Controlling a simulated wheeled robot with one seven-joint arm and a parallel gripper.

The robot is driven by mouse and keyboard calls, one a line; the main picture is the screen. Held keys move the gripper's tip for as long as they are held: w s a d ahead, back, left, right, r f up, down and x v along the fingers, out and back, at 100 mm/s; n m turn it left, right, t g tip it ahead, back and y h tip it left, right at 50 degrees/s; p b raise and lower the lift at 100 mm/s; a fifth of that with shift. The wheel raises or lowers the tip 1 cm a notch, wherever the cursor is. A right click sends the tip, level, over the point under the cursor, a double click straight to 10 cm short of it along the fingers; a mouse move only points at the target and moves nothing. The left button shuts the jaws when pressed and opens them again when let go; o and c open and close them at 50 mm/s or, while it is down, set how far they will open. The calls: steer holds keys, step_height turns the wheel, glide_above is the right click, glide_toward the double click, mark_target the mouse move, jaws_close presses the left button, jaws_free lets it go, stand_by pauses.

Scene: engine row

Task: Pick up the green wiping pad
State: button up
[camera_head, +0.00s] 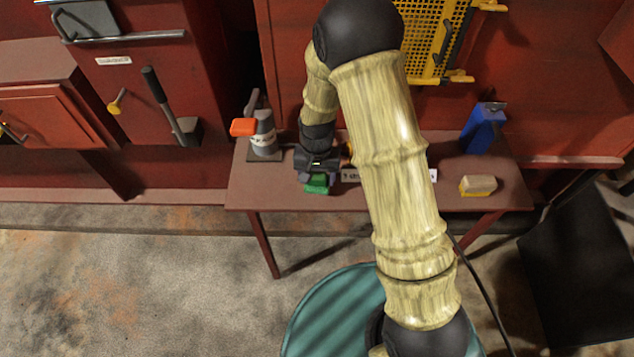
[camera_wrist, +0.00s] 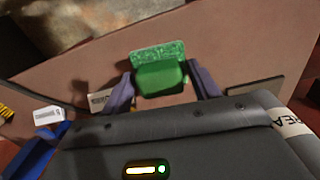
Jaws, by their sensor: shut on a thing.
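The green wiping pad (camera_head: 317,184) is at my gripper (camera_head: 317,178), over the front left part of the brown table (camera_head: 270,188). In the wrist view the pad (camera_wrist: 158,73) shows a flat speckled green face and a rounded green back part. My gripper (camera_wrist: 160,85) is shut on that back part, with one finger on each side. I cannot tell whether the pad touches the table or hangs just above it.
A grey device with an orange top (camera_head: 263,133) stands left of my gripper on the table. A blue container (camera_head: 482,128) and a pale yellow-based block (camera_head: 478,186) stand at the right. Red cabinets (camera_head: 150,70) rise behind.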

mark_target(317, 175)
step_height(317, 175, up, 6)
steer(key=shift+r, duration=0.2)
stand_by(0.4)
steer(key=shift+o, duration=1)
steer(key=shift+c, duration=0.5)
